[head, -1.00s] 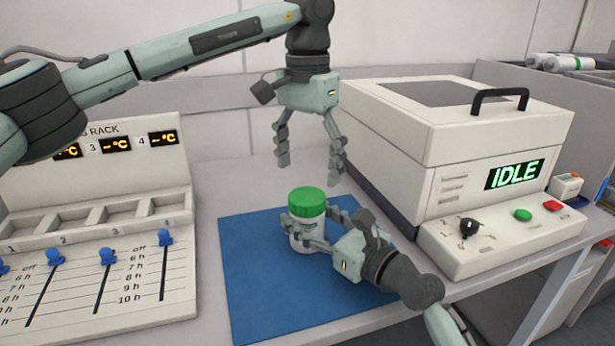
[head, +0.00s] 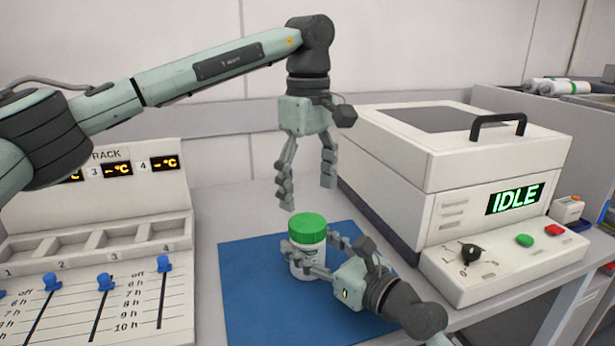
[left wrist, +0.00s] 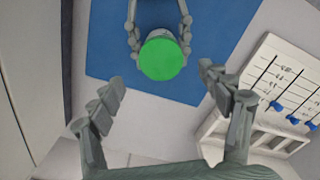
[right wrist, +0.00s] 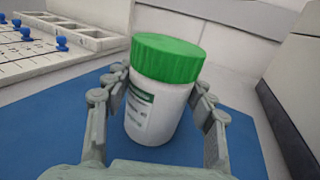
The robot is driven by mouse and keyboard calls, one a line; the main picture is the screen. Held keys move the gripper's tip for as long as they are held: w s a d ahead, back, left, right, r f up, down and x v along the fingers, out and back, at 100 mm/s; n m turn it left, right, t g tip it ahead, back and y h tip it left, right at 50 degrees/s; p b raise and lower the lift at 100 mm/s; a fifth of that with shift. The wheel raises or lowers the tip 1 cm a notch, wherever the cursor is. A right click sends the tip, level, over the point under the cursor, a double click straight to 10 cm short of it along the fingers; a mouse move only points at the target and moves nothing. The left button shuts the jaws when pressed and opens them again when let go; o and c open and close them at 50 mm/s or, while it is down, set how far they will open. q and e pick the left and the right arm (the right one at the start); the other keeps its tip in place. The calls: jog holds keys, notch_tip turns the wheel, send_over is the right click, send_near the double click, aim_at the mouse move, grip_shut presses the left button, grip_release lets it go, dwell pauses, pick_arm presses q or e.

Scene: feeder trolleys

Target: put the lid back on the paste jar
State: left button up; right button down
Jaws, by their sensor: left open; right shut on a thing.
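The paste jar (head: 308,262) is white with a printed label and stands upright on the blue mat (head: 250,300). Its green lid (head: 307,228) sits on top of the jar; whether it is screwed tight I cannot tell. My right gripper (head: 308,258) is shut around the jar body from the front right, below the lid; its fingers also flank the jar (right wrist: 155,110) in the right wrist view. My left gripper (head: 307,197) is open and empty, pointing down above the jar and apart from the lid. In the left wrist view the lid (left wrist: 162,58) lies beyond its open fingers.
A rack (head: 95,235) with several blue sliders and displays stands at the left. A white machine (head: 450,185) with a black handle and a display reading IDLE stands at the right. Bare mat lies left of the jar.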

aim_at(307, 222)
pick_arm(q)
jog(key=n, duration=0.7)
jog(key=shift+r+n, duration=0.2)
jog(key=shift+n, duration=0.1)
jog(key=n, duration=0.4)
jog(key=shift+r+n, duration=0.1)
jog(key=shift+n, duration=0.3)
jog(key=n, duration=0.5)
jog(key=shift+r, duration=0.15)
jog(key=n, duration=0.7)
jog(key=shift+r, duration=0.15)
jog(key=n, duration=0.4)
jog(key=shift+r+n, duration=0.15)
jog(key=shift+n, duration=0.25)
jog(key=n, duration=0.5)
jog(key=shift+r, duration=0.1)
jog(key=shift+f, duration=4)
jog(key=shift+c, duration=0.3)
